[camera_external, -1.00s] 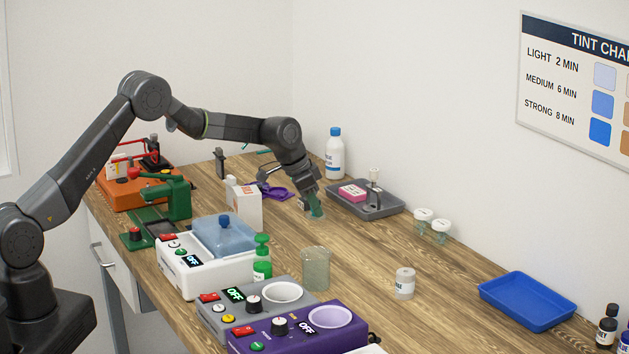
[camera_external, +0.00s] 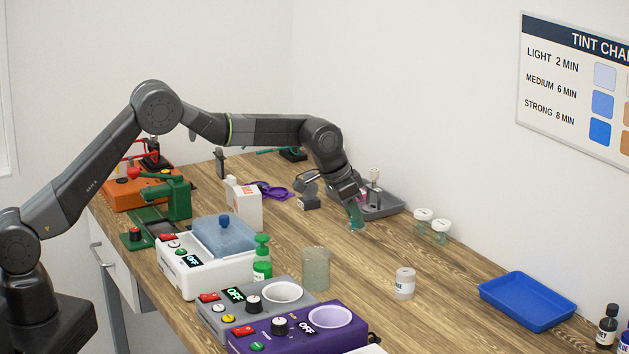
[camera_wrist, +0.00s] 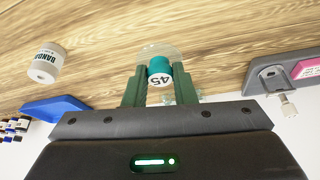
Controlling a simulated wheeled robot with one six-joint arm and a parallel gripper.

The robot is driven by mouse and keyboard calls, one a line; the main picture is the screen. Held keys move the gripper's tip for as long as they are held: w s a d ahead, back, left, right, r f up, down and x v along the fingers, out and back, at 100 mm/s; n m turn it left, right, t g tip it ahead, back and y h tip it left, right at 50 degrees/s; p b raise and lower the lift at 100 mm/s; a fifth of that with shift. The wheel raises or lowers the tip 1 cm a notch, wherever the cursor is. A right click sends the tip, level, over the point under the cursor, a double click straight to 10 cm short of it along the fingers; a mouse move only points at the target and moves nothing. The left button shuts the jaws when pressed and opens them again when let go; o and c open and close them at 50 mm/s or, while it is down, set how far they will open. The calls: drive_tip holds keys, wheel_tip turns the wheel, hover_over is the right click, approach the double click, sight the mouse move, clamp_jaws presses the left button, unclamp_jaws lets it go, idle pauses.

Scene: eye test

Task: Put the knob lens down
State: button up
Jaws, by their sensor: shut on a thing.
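The knob lens shows in the wrist view as a clear round disc (camera_wrist: 160,50) with a teal knob whose white end (camera_wrist: 160,79) reads "45" upside down. My gripper (camera_wrist: 160,74) is shut on the knob, one green finger on each side. In the external view my gripper (camera_external: 356,216) points down over the table, left of and in front of the grey tray (camera_external: 392,212). The lens is small and faint there, at the fingertips. I cannot tell whether it touches the wood.
A blue tray (camera_external: 528,301) lies farther right. Bare wood (camera_external: 350,258) lies between the gripper and these.

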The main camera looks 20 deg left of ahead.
sight(358, 259)
drive_tip(key=shift+f+p, duration=0.6)
drive_tip(key=shift+f, duration=3.6)
drive_tip(key=o, duration=1)
drive_tip(key=shift+r, duration=0.1)
drive_tip(key=shift+r, duration=0.2)
drive_tip(key=b+v, duration=0.2)
drive_tip(key=v, duration=0.9)
drive_tip(key=shift+a+r, duration=0.15)
drive_tip(key=shift+r, duration=0.2)
drive_tip(key=shift+o, duration=0.3)
